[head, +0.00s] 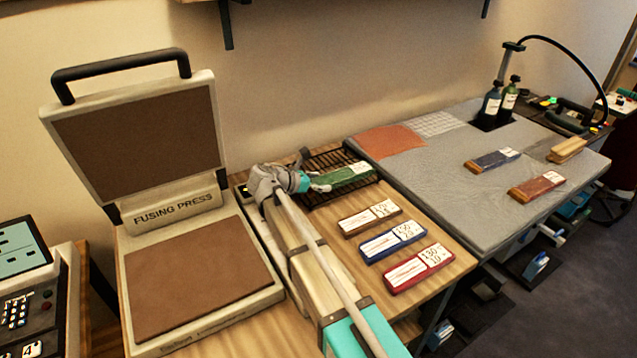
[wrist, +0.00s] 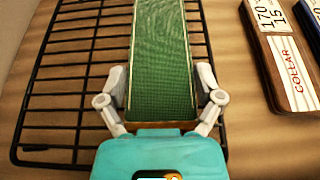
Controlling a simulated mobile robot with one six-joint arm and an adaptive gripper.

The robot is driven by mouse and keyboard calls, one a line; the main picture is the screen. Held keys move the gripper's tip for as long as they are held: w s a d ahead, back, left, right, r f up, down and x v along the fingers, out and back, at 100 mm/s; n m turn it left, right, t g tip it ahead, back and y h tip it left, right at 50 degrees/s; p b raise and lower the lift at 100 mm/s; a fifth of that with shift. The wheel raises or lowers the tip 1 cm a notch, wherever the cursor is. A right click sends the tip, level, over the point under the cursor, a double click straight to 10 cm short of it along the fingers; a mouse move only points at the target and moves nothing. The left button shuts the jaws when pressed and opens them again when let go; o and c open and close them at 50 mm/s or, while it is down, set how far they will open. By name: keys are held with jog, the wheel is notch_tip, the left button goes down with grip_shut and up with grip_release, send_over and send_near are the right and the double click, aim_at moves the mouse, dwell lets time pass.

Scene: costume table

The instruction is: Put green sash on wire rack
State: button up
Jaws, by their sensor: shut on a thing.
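The green sash (head: 346,174) is a folded green strip with a white label at its right end in the head view. It lies over the black wire rack (head: 318,196). In the wrist view the sash (wrist: 160,60) runs lengthwise between the fingers of my gripper (wrist: 161,100), which is shut on its near end. The rack (wrist: 75,75) shows below and on both sides of the sash. I cannot tell whether the sash rests on the wires or is just above them. In the head view my gripper (head: 318,185) reaches the sash's left end.
Brown (head: 369,217), blue (head: 393,242) and red (head: 419,269) labelled pieces lie on the wooden table beside the rack. An open fusing press (head: 180,205) stands at left. A grey pressing table (head: 450,185) at right holds blue and red pieces, a wooden block and bottles.

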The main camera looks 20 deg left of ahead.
jog(key=o, duration=0.9)
jog(key=shift+s+a+r+p, duration=0.3)
jog(key=shift+s, duration=0.05)
jog(key=p+v, duration=0.3)
jog(key=v, duration=0.6)
jog(key=shift+s+a+r+p, duration=0.15)
jog(key=shift+s+p, duration=0.1)
jog(key=shift+p, duration=0.1)
jog(key=shift+s+a+r, duration=0.15)
jog(key=shift+s+a, duration=0.25)
jog(key=shift+s, duration=0.05)
